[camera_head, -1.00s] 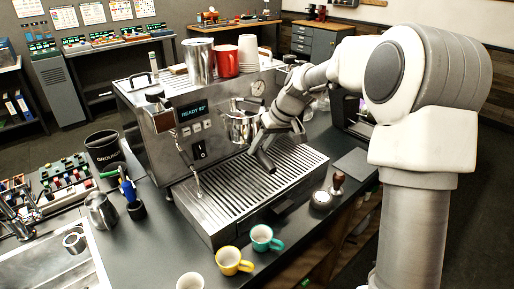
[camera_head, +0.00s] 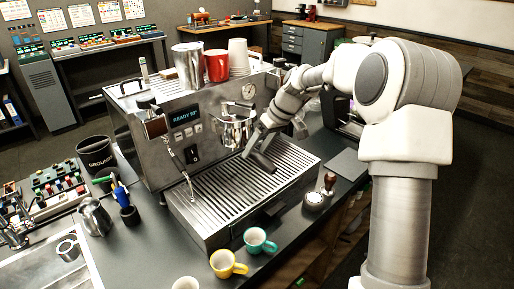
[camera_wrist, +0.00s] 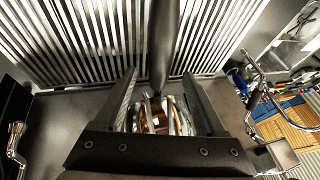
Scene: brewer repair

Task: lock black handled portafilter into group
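The espresso machine (camera_head: 170,150) stands on the dark counter, its display reading "READY" and a number. Its group (camera_head: 233,130) is a shiny metal cylinder on the front, above the drip tray (camera_head: 215,212). My gripper (camera_head: 262,158) is at the front of the group, above the tray. In the wrist view, a black handle (camera_wrist: 163,45) runs from the top edge down between the fingers of my gripper (camera_wrist: 160,75). The fingers are apart, with gaps on both sides of the handle. Shiny metal (camera_wrist: 155,115) shows beyond the palm; whether the portafilter sits in the group cannot be told.
A yellow cup (camera_head: 226,264) and a teal cup (camera_head: 258,241) stand before the tray. A tamper (camera_head: 328,184) stands right of it. A steam wand (camera_head: 184,172) hangs at the machine's left. A knock box (camera_head: 95,153) and a steel pitcher (camera_head: 95,216) stand left.

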